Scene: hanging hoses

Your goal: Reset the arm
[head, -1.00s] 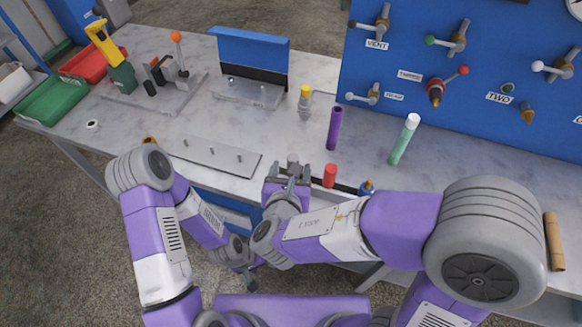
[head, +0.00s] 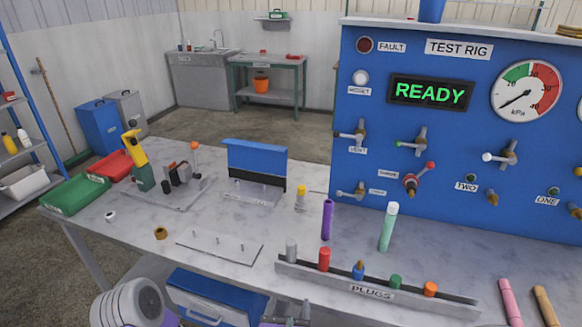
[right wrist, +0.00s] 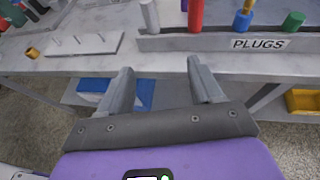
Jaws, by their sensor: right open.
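My right gripper (right wrist: 160,88) is open and empty in the right wrist view, its two grey fingers apart in front of the bench's front edge. In the head view only its finger tips (head: 297,318) show at the bottom edge, below the plug rack (head: 448,304). Part of my left arm shows at the bottom left of the head view, but the left gripper is out of frame. The rack, labelled PLUGS, holds a grey plug (head: 291,250), a red plug (head: 324,260), a blue one (head: 358,270), a green one (head: 396,282) and an orange one (head: 430,289).
The blue test rig (head: 450,160) at the back right reads READY. A purple tube (head: 327,220) and a mint tube (head: 388,228) stand on the bench. A pegged plate (head: 220,246) and a brass ring (head: 160,233) lie left. A blue drawer unit (head: 215,295) is under the bench.

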